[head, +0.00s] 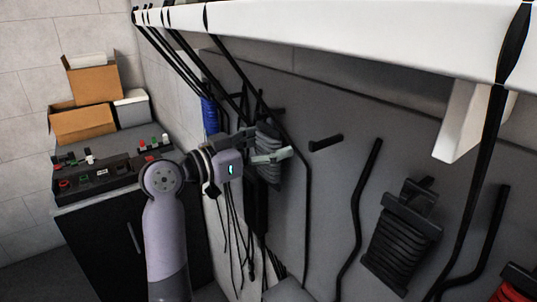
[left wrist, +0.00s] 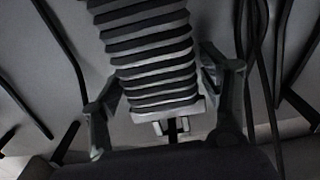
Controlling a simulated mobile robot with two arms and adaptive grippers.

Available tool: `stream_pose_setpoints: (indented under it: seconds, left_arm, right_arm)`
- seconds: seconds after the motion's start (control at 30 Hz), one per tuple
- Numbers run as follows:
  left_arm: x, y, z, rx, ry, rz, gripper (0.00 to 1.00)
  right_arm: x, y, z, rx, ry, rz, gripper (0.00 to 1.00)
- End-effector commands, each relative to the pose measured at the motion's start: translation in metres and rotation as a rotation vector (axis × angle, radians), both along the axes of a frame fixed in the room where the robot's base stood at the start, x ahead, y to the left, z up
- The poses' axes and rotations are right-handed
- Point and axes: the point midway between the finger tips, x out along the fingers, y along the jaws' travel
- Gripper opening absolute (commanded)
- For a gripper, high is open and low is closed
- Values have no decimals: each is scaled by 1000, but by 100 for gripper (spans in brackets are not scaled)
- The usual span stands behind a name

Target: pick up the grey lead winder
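The grey lead winder (head: 268,164) hangs on the dark wall panel, with stacked ribs of wound lead. In the left wrist view the ribbed winder (left wrist: 155,60) fills the upper middle, its pale end plate towards me. My left gripper (head: 262,147) is at the winder, its fingers spread to either side. In the left wrist view the left gripper (left wrist: 162,80) has one finger by each side of the winder, with narrow gaps that suggest no firm grip. The fingers hide part of the winder in the head view. My right gripper is not in view.
A black winder (head: 402,238), a red winder (head: 516,288) and a blue one (head: 209,114) also hang here. Black leads hang from the white rail (head: 370,30) above. A bare peg (head: 326,142) sticks out nearby. A black cabinet (head: 120,240) with boxes stands left.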

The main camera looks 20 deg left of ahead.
Motion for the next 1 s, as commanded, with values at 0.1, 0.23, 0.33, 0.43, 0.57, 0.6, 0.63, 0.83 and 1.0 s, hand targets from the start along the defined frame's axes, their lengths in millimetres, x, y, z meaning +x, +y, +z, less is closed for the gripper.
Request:
stream_pose_setpoints:
  seconds: [0.1,0.23,0.33,0.43,0.57,0.6,0.63,0.83,1.0]
  left_arm:
    - [0,0,0,0,0,0,59]
    - [0,0,0,0,0,0,50]
    - [0,0,0,0,0,0,43]
    - [0,0,0,0,0,0,37]
    - [0,0,0,0,0,0,28]
    - [0,0,0,0,0,0,25]
    - [0,0,0,0,0,0,23]
    - [0,0,1,0,-2,1,21]
    - [0,0,5,0,-3,1,21]
  right_arm:
    - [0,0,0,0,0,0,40]
    - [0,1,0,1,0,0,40]
    - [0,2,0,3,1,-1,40]
    - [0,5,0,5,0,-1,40]
    - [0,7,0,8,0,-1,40]
    - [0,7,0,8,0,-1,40]
    - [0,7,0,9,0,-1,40]
    - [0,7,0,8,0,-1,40]
    - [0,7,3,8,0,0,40]
